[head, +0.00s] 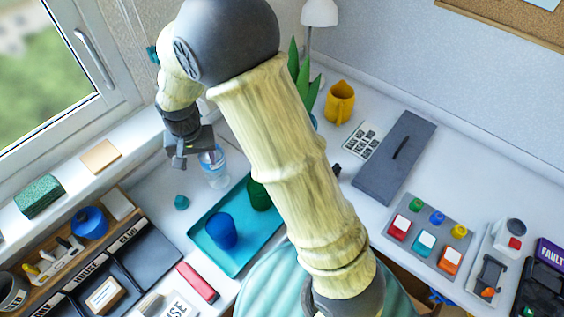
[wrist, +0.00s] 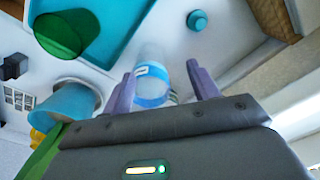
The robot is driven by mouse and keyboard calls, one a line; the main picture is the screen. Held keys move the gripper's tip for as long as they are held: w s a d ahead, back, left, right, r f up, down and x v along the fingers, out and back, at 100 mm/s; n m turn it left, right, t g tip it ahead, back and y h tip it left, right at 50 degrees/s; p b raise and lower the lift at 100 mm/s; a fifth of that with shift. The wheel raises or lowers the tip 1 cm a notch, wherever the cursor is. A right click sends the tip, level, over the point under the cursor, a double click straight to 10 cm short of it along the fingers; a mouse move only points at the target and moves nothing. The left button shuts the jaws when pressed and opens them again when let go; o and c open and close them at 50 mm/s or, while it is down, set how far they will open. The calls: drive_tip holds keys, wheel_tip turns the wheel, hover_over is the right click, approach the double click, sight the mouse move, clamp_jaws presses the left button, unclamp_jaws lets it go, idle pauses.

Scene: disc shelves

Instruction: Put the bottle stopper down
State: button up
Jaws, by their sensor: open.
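The bottle stopper, a small teal round piece (head: 181,202), sits on the white desk left of the blue tray. In the wrist view it (wrist: 197,20) lies at the top, beyond my fingertips and clear of them. My gripper (head: 178,163) is open, with nothing held, above the desk on the window side. Its two purple-grey fingers (wrist: 162,75) stand apart in the wrist view. A clear bottle with a blue-and-white label (head: 215,172) stands just right of my gripper. In the wrist view the bottle (wrist: 152,92) shows between the fingers; I cannot tell how near they are.
The blue tray (head: 207,249) holds a blue cup (head: 221,231) and a green cup (head: 259,195). A red object (head: 198,282) lies in front of it. A dark sorting tray (head: 141,252) is at the left. A yellow mug (head: 339,102) stands at the back.

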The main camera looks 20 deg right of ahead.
drive_tip(key=s+d+r+t, duration=0.1)
drive_tip(key=s+d+r, duration=0.1)
drive_tip(key=s+d, duration=0.4)
drive_tip(key=s+d+r+n, duration=0.1)
drive_tip(key=s+d+r, duration=0.2)
drive_tip(key=d, duration=1)
drive_tip(key=s, duration=0.3)
drive_tip(key=shift+s+d+r+t, duration=0.15)
drive_tip(key=shift+s+d+t, duration=0.15)
drive_tip(key=shift+d+t, duration=0.1)
drive_tip(key=shift+r, duration=0.1)
drive_tip(key=w+p+v, duration=0.1)
drive_tip(key=p+v, duration=0.7)
drive_tip(key=shift+w+a+r, duration=0.2)
drive_tip(key=shift+w, duration=0.2)
